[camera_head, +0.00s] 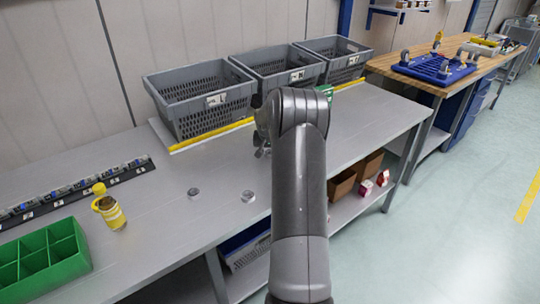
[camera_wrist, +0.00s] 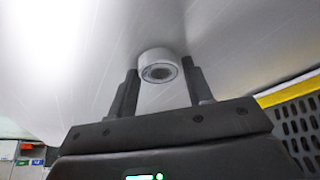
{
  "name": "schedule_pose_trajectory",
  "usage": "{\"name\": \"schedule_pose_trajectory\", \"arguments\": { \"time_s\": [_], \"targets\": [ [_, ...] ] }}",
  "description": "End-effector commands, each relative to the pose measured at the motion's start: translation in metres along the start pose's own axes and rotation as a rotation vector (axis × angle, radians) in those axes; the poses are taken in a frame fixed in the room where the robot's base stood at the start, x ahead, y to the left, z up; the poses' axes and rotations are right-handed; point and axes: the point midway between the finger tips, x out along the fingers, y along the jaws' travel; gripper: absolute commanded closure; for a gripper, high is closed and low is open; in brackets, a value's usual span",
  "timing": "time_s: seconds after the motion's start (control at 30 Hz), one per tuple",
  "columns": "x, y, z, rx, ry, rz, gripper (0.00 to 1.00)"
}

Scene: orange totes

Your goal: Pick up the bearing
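In the wrist view, a short grey ring-shaped bearing (camera_wrist: 158,65) sits on the pale work surface. My gripper (camera_wrist: 160,70) is open, with one dark finger on either side of the bearing. The fingertips are near it, with visible gaps; I cannot tell how deep it sits between them. In the head view, two small round metal parts, a left one (camera_head: 193,192) and a right one (camera_head: 248,196), lie on the grey bench. My arm hides most of my gripper there, and I cannot tell whether the bearing in the wrist view is one of these two.
Grey crates (camera_head: 204,97) stand along the back of the bench (camera_head: 165,215) behind a yellow strip. The bench around the round parts is clear.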

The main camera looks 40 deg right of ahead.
Motion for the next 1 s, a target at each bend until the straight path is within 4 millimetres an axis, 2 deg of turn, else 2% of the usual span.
{"name": "schedule_pose_trajectory", "arguments": {
  "time_s": [0.07,0.33,0.67,0.87,0.97,1.0],
  "targets": [
    [0.0,0.0,0.0,0.0,0.0,0.0,0.6],
    [0.0,0.0,0.0,0.0,0.0,0.0,0.82],
    [-0.004,0.0,-0.002,0.0,0.001,0.0,0.83],
    [-0.023,0.0,-0.011,0.001,0.004,-0.001,0.83],
    [-0.041,-0.001,-0.018,0.001,0.004,-0.002,0.83],
    [-0.046,0.01,-0.017,0.004,0.002,0.001,0.83]
  ]
}}
